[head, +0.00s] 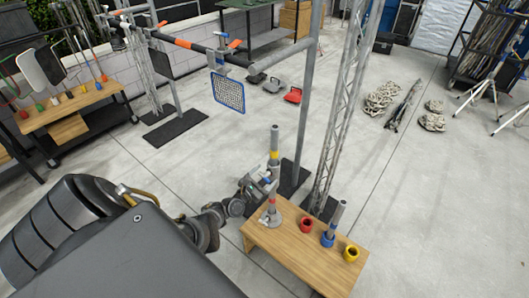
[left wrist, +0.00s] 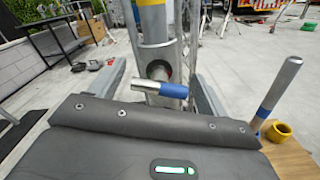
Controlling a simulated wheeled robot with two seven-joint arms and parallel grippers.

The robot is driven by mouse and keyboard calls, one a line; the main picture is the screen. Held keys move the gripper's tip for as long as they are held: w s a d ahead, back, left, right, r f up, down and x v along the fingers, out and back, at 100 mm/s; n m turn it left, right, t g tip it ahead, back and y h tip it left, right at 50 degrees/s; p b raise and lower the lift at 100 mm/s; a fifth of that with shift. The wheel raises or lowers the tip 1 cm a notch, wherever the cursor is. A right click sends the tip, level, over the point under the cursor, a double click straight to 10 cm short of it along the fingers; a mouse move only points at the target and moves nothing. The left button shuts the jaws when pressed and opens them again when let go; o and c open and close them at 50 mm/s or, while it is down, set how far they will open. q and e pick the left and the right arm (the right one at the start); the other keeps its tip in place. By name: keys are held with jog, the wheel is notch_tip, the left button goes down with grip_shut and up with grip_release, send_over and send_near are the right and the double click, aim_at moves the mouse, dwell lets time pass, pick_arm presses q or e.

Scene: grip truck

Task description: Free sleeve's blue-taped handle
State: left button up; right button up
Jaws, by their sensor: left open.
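The grey sleeve (head: 274,140) stands upright above the left end of the wooden bench, with a yellow band. In the left wrist view, the sleeve (left wrist: 156,32) has a short handle (left wrist: 145,86) jutting from its side, with blue tape (left wrist: 174,91) on the end. My left gripper (head: 262,181) is at the sleeve's lower part. Its two grey fingers are spread wide on either side of the sleeve and handle, apart from the blue tape. My right gripper is out of view.
The wooden bench (head: 292,262) holds a red cup (head: 306,224), a blue cup (head: 328,240) with a grey tube in it, and a yellow cup (head: 351,253). A lattice truss (head: 343,105) and a grey post (head: 306,90) rise behind it. Open floor lies to the right.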

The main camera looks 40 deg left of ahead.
pick_arm(q)
jog(key=s+p, duration=0.3)
jog(key=s, duration=0.7)
jog(key=shift+s+d, duration=0.15)
jog(key=shift+s, duration=0.25)
